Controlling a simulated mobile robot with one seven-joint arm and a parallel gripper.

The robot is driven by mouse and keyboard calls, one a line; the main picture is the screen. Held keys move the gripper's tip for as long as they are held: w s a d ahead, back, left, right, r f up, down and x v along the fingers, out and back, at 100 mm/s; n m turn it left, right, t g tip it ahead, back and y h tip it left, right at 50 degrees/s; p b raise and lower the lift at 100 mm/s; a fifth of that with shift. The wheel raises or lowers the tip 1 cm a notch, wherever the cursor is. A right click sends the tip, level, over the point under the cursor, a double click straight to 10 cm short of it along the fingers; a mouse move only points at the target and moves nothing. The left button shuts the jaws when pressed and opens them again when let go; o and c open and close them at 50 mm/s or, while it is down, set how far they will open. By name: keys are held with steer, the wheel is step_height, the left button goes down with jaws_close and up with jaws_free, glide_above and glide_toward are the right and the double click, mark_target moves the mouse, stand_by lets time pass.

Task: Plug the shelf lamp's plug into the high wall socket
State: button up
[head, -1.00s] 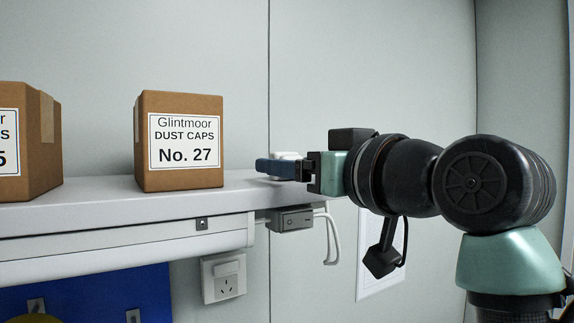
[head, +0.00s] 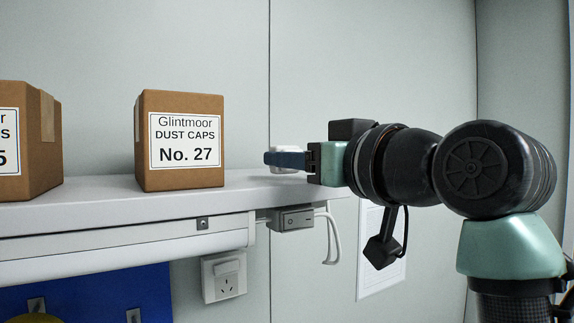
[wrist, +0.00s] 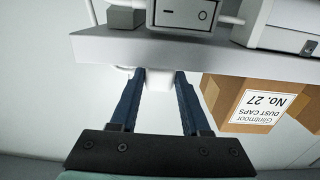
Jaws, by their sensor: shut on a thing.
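My gripper (head: 285,160) has blue fingers and is shut on a white plug (head: 279,171) just above the right end of the shelf. In the wrist view, the plug (wrist: 158,81) sits between the fingertips (wrist: 160,76) near the shelf edge. The fingers hide part of it, and its pins cannot be made out. The shelf lamp (head: 130,258) is a long white bar under the shelf. A white cord (head: 335,240) loops down beside a grey switch box (head: 292,219).
A cardboard box marked No. 27 (head: 180,178) stands on the shelf (head: 100,208) left of my gripper, with another box (head: 38,150) farther left. A white wall panel (head: 370,270) is at the lower right. The wall above the gripper is clear.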

steer(key=shift+r, duration=0.6)
steer(key=b+v, duration=0.2)
steer(key=v, duration=0.9)
stand_by(0.5)
step_height(320, 180, down, 9)
steer(key=m+b, duration=0.5)
steer(key=m, duration=0.1)
steer(key=shift+s+a+r+b, duration=0.15)
steer(key=shift+s+a+b, duration=0.1)
steer(key=shift+a+b, duration=0.15)
